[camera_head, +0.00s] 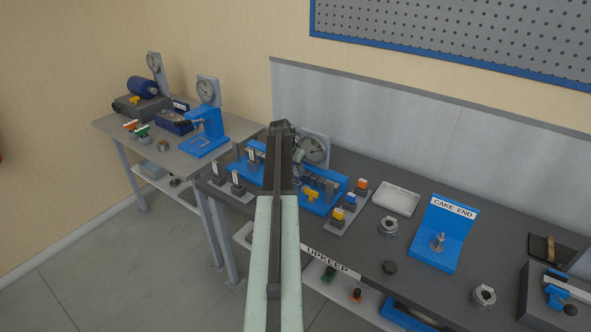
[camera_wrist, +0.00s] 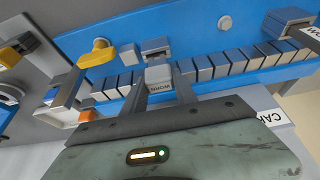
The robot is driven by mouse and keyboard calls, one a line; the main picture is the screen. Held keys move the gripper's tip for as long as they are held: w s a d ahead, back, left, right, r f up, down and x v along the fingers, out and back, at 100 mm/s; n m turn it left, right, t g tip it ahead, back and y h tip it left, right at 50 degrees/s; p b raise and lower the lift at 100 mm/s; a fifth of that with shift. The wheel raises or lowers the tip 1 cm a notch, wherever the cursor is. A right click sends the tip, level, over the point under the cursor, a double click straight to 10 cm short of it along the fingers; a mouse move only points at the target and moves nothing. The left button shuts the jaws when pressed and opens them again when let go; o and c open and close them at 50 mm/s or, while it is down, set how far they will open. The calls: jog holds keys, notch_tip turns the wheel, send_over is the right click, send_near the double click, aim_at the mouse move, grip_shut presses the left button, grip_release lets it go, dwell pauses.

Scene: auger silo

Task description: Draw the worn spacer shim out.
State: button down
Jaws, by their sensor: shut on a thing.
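In the head view the blue fixture (camera_head: 338,184) is on the bench, partly hidden by my arm, which also hides the shim.
A yellow knob (camera_wrist: 97,53) is on the fixture, left of my gripper. Orange and yellow tabbed blocks (camera_head: 345,208) stand right of the fixture. A dial gauge (camera_head: 314,150) stands behind. A blue CAKE END stand (camera_head: 443,232) is farther right on the dark bench (camera_head: 400,268).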

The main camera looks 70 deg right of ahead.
jog(key=shift+r+p, duration=1.85)
jog(key=shift+r, duration=0.25)
